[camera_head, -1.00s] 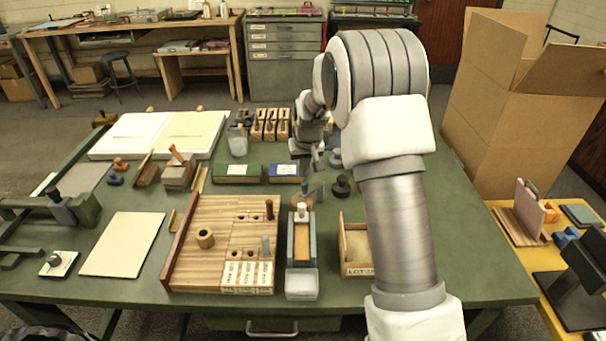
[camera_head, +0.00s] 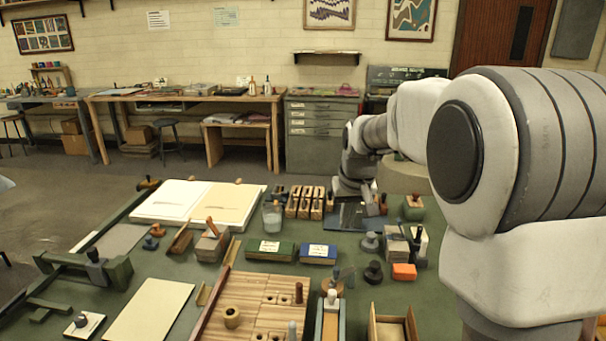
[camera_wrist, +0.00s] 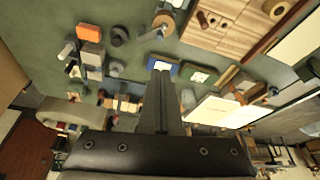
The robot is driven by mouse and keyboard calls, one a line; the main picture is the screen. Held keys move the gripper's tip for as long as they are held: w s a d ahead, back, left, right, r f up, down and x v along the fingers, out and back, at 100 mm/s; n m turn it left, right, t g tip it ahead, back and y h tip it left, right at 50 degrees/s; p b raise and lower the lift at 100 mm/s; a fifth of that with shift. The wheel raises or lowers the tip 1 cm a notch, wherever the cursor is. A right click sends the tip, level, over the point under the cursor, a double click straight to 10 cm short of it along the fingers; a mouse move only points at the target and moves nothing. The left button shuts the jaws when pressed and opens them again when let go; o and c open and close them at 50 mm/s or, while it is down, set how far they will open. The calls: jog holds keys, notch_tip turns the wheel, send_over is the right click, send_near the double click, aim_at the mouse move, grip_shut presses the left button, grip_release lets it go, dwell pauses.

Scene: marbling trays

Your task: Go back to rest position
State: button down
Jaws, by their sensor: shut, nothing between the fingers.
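My gripper is at the far side of the green worktable in the head view, partly hidden behind my own arm. In the wrist view my gripper (camera_wrist: 161,73) points over the table with its two fingers together and nothing between them. Its tips overlap the blue box (camera_wrist: 163,68) in that picture; the gap between them cannot be judged. The blue box (camera_head: 319,253) and green box (camera_head: 270,249) lie side by side mid-table in the head view.
The wooden board (camera_head: 212,319) with pegs is at the front. White trays (camera_head: 155,204) lie at the back left. An orange block (camera_head: 404,272) and dark round weights (camera_head: 373,272) stand on the right. Wooden block holders (camera_head: 304,203) stand near the back.

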jog(key=s+r+p, duration=0.1)
jog(key=s+r, duration=0.3)
jog(key=s, duration=0.4)
jog(key=s+r+p, duration=0.1)
jog(key=s+r, duration=0.4)
jog(key=s, duration=0.2)
jog(key=s+f+t+p, duration=0.1)
jog(key=s, duration=1.4)
jog(key=shift+s+a+f+t, duration=0.15)
jog(key=shift+a+f+t, duration=0.05)
jog(key=shift+a+t, duration=0.1)
